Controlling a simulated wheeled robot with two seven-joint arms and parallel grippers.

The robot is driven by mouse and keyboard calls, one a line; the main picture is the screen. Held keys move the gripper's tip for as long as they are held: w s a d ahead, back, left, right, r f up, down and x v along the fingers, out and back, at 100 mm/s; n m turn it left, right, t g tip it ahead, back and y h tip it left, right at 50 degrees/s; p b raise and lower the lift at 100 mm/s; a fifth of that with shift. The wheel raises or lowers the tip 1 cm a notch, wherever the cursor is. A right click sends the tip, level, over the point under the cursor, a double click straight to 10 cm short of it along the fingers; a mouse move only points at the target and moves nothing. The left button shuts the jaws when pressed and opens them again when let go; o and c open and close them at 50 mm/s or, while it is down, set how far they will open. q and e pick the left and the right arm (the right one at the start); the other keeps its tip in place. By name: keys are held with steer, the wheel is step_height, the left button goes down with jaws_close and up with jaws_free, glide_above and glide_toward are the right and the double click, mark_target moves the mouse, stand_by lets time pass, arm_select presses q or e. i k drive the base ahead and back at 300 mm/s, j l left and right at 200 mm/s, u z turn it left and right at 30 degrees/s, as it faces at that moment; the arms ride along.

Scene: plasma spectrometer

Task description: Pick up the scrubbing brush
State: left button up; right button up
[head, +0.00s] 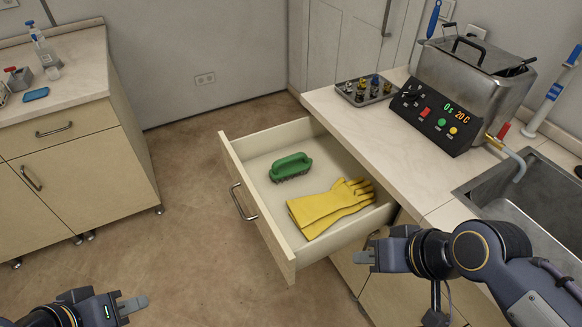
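The scrubbing brush (291,166) has a green handle and dark bristles facing down. It lies in the open drawer (236,160), toward the drawer's back left. My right gripper (372,246) is at the drawer's right front side, apart from the brush; its fingers look spread and nothing shows between them. My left gripper (130,306) is low at the bottom left, over the floor and far from the brush. I cannot tell whether its fingers are apart; no object shows in it.
Yellow rubber gloves (325,208) lie beside the brush in the drawer. The worktop above holds a heated bath (470,85), a tray of small parts (364,90) and a sink (520,190). Another cabinet (80,150) stands left, with open floor between.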

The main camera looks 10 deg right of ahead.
mark_target(292, 165)
steer(key=z, duration=3.5)
steer(key=u, duration=0.5)
steer(key=l+u, duration=0.1)
steer(key=u, duration=0.9)
steer(key=k+u, duration=0.1)
steer(key=u, duration=1.4)
steer(key=j+z, duration=0.15)
steer(key=z, duration=0.35)
steer(key=j+z, duration=0.15)
steer(key=z, duration=0.3)
steer(key=j+z, duration=0.2)
steer(key=z, duration=0.3)
steer(key=j+z, duration=0.2)
steer(key=z, duration=0.25)
steer(key=j+z, duration=0.2)
steer(key=j, duration=0.35)
steer(key=k+j+z, duration=0.15)
steer(key=j, duration=0.4)
steer(key=j+z, duration=0.2)
steer(key=j, duration=0.35)
